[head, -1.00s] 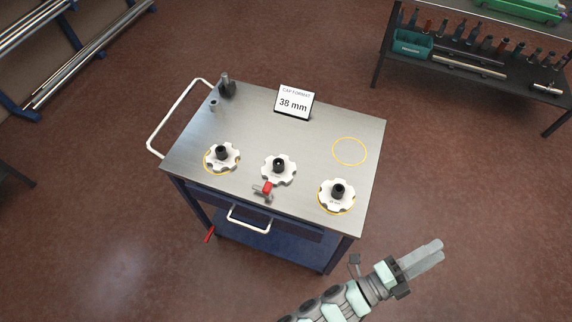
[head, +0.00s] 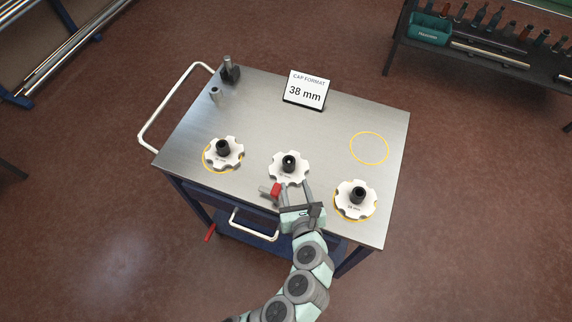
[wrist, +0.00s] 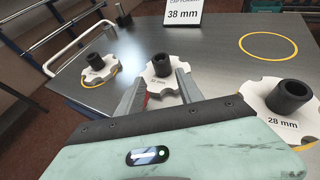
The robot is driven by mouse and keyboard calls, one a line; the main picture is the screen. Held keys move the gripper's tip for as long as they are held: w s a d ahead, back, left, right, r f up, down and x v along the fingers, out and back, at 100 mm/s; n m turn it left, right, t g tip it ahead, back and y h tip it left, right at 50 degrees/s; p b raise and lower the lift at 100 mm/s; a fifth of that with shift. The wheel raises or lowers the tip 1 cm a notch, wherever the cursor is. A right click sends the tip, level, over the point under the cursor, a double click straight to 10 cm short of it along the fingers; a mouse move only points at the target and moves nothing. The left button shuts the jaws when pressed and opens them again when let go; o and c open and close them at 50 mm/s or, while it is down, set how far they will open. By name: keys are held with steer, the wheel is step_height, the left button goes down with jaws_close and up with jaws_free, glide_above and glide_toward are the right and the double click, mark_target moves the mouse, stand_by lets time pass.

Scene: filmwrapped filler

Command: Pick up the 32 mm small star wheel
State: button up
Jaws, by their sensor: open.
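The middle white star wheel (head: 280,169) with a black hub lies on the metal cart top. In the wrist view its small label appears to read 32 mm, and this wheel (wrist: 155,88) shows just ahead of my fingers. My gripper (head: 294,190) is open at the near edge of this wheel, its fingers pointing at it. In the wrist view the fingers (wrist: 160,82) stand apart on either side of the wheel's near part, below the hub. I cannot tell whether they touch it. Nothing is held.
A star wheel marked 28 mm (head: 349,208) lies right on a yellow ring, another (head: 232,159) left. A red-handled clamp (head: 276,189) sits close by my left finger. An empty yellow ring (head: 369,148), a 38 mm sign (head: 306,90) and a dark post (head: 230,72) are farther back.

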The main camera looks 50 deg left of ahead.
mark_target(290, 167)
steer(key=x, duration=1)
steer(key=shift+w+f+p, duration=0.1)
steer(key=shift+w+p, duration=0.1)
steer(key=shift+p, duration=0.2)
steer(key=shift+c, duration=0.5)
jaws_close()
